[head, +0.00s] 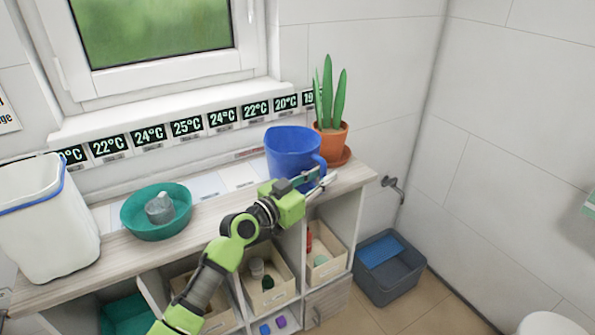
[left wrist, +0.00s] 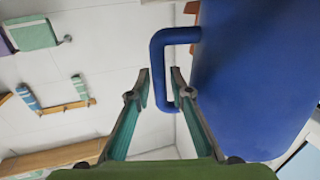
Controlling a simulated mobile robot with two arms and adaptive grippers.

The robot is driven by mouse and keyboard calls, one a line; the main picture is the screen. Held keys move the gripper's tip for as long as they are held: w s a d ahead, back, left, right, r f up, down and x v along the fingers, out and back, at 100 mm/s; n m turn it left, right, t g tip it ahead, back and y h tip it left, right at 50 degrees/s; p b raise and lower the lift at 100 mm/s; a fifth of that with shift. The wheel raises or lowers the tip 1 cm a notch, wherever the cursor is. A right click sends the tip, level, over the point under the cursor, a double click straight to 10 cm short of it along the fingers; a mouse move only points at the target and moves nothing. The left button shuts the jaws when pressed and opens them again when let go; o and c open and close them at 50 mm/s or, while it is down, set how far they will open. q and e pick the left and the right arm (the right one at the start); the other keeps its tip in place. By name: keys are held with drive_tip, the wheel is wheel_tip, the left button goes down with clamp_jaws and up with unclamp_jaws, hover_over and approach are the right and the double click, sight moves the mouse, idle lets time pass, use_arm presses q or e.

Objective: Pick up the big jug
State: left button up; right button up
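The big jug (head: 292,152) is blue and stands upright at the right end of the shelf top, its handle on the right side. In the left wrist view the jug (left wrist: 250,75) fills the right side, and its handle (left wrist: 157,55) sticks out to the left. My left gripper (head: 320,180) is at the handle in the head view. In the left wrist view the gripper (left wrist: 161,75) is open, with the handle's outer bar showing between its fingertips. I cannot tell whether either finger touches it. My right gripper is not in view.
A potted plant (head: 331,130) stands close behind the jug on the right. A teal bowl (head: 135,222) with a small grey item and a white bin (head: 45,235) stand to the left. A grey crate (head: 392,285) is on the floor. The window sill and wall lie behind.

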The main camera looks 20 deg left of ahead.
use_arm(q)
drive_tip(key=shift+w+d, duration=0.1)
drive_tip(key=shift+w, duration=0.1)
drive_tip(key=shift+s, duration=0.1)
clamp_jaws()
drive_tip(key=shift+r, duration=0.25)
drive_tip(key=shift+r, duration=0.2)
